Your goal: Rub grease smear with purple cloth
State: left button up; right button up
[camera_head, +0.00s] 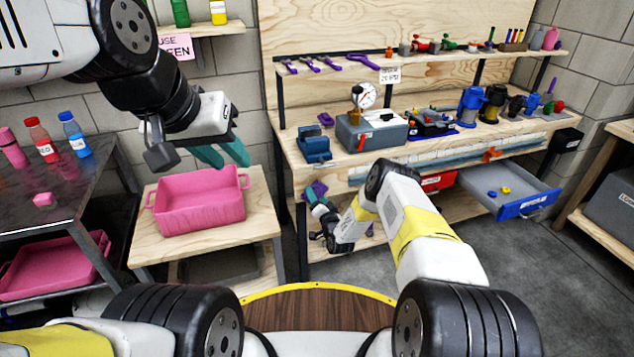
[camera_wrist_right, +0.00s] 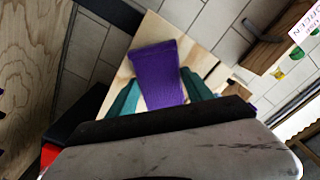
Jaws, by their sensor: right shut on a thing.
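My right gripper (camera_head: 316,203) is low in front of the workbench's left end. It is shut on the purple cloth (camera_head: 318,190), which sticks out past the fingertips. In the right wrist view the purple cloth (camera_wrist_right: 157,66) stands between the teal fingers of the right gripper (camera_wrist_right: 156,92). My left gripper (camera_head: 222,156) is above the pink tub, with its two teal fingers apart and nothing seen between them. I cannot make out a grease smear in either view.
A pink tub (camera_head: 200,203) stands on a small wooden table (camera_head: 240,238) to the left. The workbench (camera_head: 290,140) carries a blue vise (camera_head: 314,146) and a gauge box (camera_head: 372,134). An open grey drawer with a blue front (camera_head: 528,203) juts out at right.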

aim_at(330, 184)
jog(key=shift+x, duration=1)
jog(key=shift+d, duration=0.1)
jog(key=shift+w+d, duration=0.35)
jog(key=shift+d, duration=0.8)
jog(key=shift+w+d, duration=0.4)
jog(key=shift+d, duration=0.8)
jog(key=shift+w+d, duration=0.35)
jog(key=shift+d, duration=0.8)
jog(key=shift+s+a, duration=0.35)
jog(key=shift+a, duration=0.9)
jog(key=shift+s+a, duration=0.4)
jog(key=shift+a, duration=0.8)
jog(key=shift+s+a, duration=0.35)
jog(key=shift+a, duration=0.9)
jog(key=v, duration=0.6)
jog(key=shift+s+d, duration=0.1)
jog(key=shift+d, duration=0.05)
jog(key=shift+v, duration=1.45)
